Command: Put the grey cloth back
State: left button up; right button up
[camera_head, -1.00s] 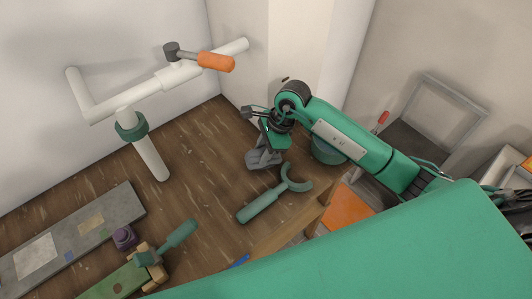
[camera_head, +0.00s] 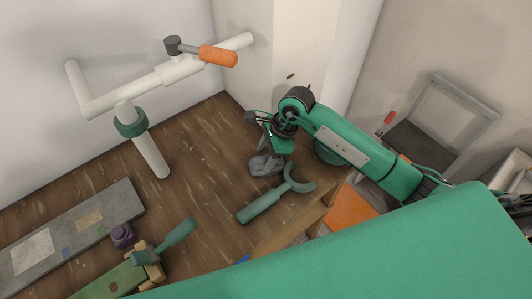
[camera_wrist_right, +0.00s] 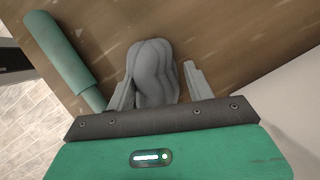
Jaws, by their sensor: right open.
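The grey cloth (camera_head: 264,165) is a bunched, folded heap on the brown wooden worktop, near the back corner. It also shows in the right wrist view (camera_wrist_right: 150,65), rising between the two fingers. My right gripper (camera_head: 272,150) is open and points down at the cloth. In the right wrist view its fingers (camera_wrist_right: 160,80) stand on either side of the cloth. I cannot tell whether they touch it. The gripper partly hides the cloth in the head view. My left gripper is not in view.
A teal hook-ended tool (camera_head: 268,203) lies just in front of the cloth. A grey board (camera_head: 75,235), purple knob (camera_head: 122,235) and teal-handled tool (camera_head: 176,236) are at left. A chair-like frame (camera_head: 452,115) stands at right.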

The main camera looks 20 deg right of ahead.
jog(key=shift+d+r, duration=0.1)
jog(key=shift+r, duration=0.15)
jog(key=b+v, duration=0.3)
jog(key=v, duration=0.8)
jog(key=shift+r, duration=0.35)
jog(key=shift+d, duration=0.15)
